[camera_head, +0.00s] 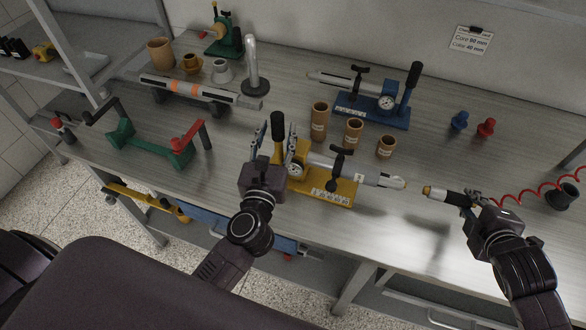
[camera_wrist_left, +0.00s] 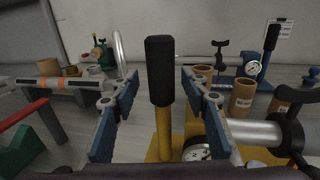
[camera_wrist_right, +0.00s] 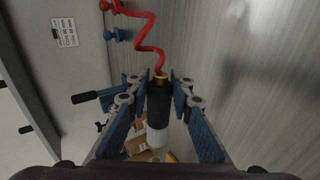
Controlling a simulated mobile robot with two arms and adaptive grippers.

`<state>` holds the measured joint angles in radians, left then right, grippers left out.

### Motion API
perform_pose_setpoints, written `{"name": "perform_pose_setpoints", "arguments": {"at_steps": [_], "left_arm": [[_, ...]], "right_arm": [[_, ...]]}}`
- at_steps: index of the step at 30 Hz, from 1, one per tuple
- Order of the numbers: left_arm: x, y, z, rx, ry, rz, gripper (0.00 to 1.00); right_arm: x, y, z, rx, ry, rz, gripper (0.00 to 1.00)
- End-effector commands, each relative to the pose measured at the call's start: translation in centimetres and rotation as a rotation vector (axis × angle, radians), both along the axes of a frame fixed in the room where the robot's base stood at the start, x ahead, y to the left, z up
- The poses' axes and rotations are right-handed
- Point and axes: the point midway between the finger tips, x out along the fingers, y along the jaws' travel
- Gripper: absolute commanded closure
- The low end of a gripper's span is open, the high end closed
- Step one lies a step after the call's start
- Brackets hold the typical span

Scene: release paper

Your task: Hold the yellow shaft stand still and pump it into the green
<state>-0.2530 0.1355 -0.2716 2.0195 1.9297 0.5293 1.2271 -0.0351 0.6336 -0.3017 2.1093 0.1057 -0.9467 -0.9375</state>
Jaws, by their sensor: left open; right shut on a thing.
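The yellow shaft stand (camera_head: 325,188) stands at the front middle of the bench, with a dial gauge, a black-handled lever and a grey shaft pointing right. My left gripper (camera_head: 284,140) is at the stand's left end. In the left wrist view its open fingers lie on either side of the black handle (camera_wrist_left: 160,70), apart from it. My right gripper (camera_head: 474,199) is shut on a black air nozzle (camera_head: 452,197) with a brass tip and a red coiled hose (camera_head: 535,190). The brass tip points at the shaft's right end, with a gap between them. The green stand (camera_head: 150,148) is at the left.
A blue shaft stand (camera_head: 372,105) is behind. Brown cardboard cores (camera_head: 319,122) stand between the blue and yellow stands. A grey shaft with orange bands (camera_head: 190,90) lies at the back left. Red (camera_head: 486,127) and blue (camera_head: 460,121) knobs are at the right. The right bench top is mostly free.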

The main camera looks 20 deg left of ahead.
Motion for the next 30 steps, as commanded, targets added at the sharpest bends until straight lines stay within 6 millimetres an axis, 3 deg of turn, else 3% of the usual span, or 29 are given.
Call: {"name": "perform_pose_setpoints", "arguments": {"at_steps": [16, 22, 30], "left_arm": [[-9.5, -1.9, 0.1, -0.002, 0.0, 0.0, 0.58], [-10.9, -2.2, 0.2, -0.003, -0.004, 0.0, 0.58], [-10.9, -2.6, 0.7, 0.025, -0.011, -0.017, 0.58]], "right_arm": [[0.0, 0.0, 0.1, 0.0, -0.002, 0.0, 1.0], [0.0, 0.0, 0.1, 0.0, -0.001, 0.0, 1.0], [0.0, 0.0, 0.1, 0.0, -0.001, 0.0, 1.0]]}}
